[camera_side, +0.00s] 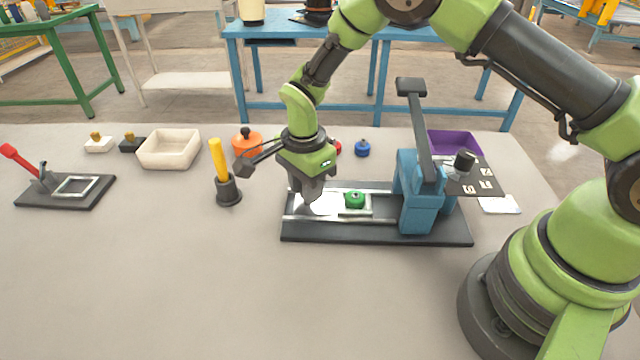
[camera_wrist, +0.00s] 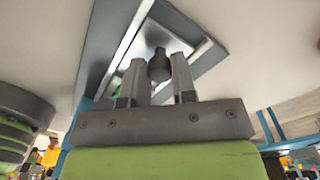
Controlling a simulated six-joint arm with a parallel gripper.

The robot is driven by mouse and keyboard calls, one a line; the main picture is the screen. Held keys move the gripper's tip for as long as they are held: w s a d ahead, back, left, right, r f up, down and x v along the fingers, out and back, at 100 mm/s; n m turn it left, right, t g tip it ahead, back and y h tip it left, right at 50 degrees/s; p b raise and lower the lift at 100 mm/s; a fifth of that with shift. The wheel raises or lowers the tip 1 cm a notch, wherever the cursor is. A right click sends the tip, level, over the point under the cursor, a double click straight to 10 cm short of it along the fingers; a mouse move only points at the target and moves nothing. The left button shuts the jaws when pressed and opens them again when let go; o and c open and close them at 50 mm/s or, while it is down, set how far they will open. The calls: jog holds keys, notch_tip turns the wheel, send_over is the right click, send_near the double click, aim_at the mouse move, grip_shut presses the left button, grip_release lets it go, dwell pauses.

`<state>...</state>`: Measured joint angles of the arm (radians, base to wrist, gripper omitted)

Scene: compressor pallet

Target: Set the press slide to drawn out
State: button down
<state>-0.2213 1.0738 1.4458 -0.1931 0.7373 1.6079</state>
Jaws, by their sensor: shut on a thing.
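The press has a blue body (camera_side: 414,190) and a dark lever arm above it, on a black base (camera_side: 340,235). Its slide (camera_side: 347,211) is a pale metal tray on the rails, left of the blue body, with a green round part (camera_side: 355,199) in it. My gripper (camera_side: 309,197) points down over the left end of the rails. In the wrist view my gripper (camera_wrist: 158,64) has its two fingers on either side of a dark round knob (camera_wrist: 159,68), shut on it. The fingers hide the knob in the side view.
Left of the press stand a dark holder with a yellow handle (camera_side: 218,158), an orange pot (camera_side: 247,142) and a white bin (camera_side: 168,148). A purple bin (camera_side: 455,143) and a dark plate with markings (camera_side: 480,184) are at right. The front table is clear.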

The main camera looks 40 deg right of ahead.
jog(key=shift+w+a, duration=0.2)
jog(key=c, duration=0.9)
grip_release()
jog(key=shift+c, duration=0.2)
jog(key=shift+r, duration=0.1)
notch_tip(320, 180, up, 10)
jog(key=shift+s, duration=0.1)
